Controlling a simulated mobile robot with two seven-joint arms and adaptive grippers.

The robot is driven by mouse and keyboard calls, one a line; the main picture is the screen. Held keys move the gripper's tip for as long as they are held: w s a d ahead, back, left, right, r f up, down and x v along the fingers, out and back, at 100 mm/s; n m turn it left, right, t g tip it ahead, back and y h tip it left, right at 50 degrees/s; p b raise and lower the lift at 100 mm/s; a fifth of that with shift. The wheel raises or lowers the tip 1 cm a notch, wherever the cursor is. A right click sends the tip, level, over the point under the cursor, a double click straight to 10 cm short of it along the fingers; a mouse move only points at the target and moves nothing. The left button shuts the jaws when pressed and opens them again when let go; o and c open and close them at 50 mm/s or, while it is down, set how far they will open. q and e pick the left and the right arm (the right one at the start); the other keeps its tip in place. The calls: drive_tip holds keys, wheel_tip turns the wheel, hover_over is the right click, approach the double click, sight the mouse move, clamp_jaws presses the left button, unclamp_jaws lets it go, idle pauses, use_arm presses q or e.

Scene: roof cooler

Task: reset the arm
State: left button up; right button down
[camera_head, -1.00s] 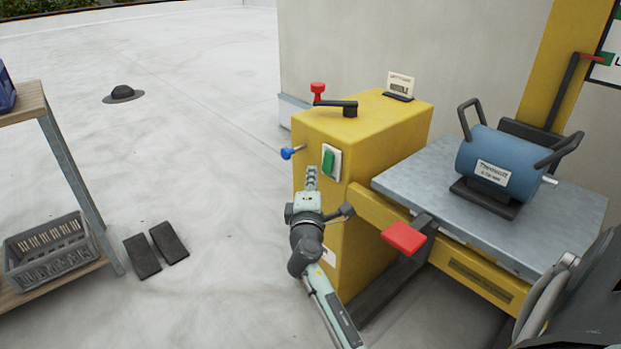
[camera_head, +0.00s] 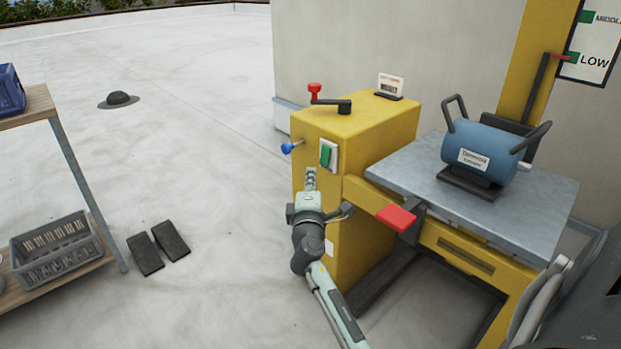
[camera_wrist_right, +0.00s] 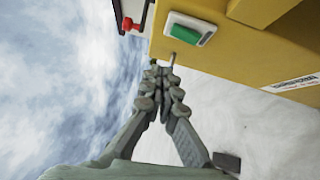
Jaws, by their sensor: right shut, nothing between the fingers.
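My right gripper (camera_head: 310,179) is in front of the yellow machine box (camera_head: 360,128), just below its green rocker switch (camera_head: 325,155). The right wrist view shows the same gripper (camera_wrist_right: 161,72) with its fingers together and nothing between them, and the green switch (camera_wrist_right: 187,35) ahead of it. I cannot tell whether the fingertips touch the box. My left gripper is not in view.
A blue cylinder unit (camera_head: 480,150) sits on the grey platform (camera_head: 400,165). A red pedal-like plate (camera_head: 396,217) sticks out below. A blue knob (camera_head: 288,148) juts from the box. At left are a shelf with a grey crate (camera_head: 55,262) and two dark wedges (camera_head: 158,248). Floor between is clear.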

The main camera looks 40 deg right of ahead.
idle(0.5)
drive_tip(key=s+a+f+m+g+y+p, duration=0.1)
drive_tip(key=s+a+f+m+g+y, duration=0.15)
drive_tip(key=s+f, duration=0.45)
drive_tip(key=s+a+f+m+g+y, duration=0.1)
drive_tip(key=s+f+m+g+y, duration=0.25)
drive_tip(key=f, duration=0.55)
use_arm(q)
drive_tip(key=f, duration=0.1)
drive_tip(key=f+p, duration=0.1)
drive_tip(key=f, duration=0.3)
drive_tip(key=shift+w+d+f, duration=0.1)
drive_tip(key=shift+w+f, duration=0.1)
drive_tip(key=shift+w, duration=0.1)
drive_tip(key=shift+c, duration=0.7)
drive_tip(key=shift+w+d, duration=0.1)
use_arm(e)
drive_tip(key=s+a+f+m+g+y, duration=0.1)
drive_tip(key=s+a+f+g+y, duration=0.1)
drive_tip(key=s+a+f, duration=0.3)
drive_tip(key=s+a+f+m+g+y, duration=0.2)
drive_tip(key=s+a+f, duration=0.4)
drive_tip(key=s, duration=0.8)
drive_tip(key=shift+a+f+g, duration=0.2)
drive_tip(key=shift+a+g, duration=0.2)
drive_tip(key=shift+g, duration=0.3)
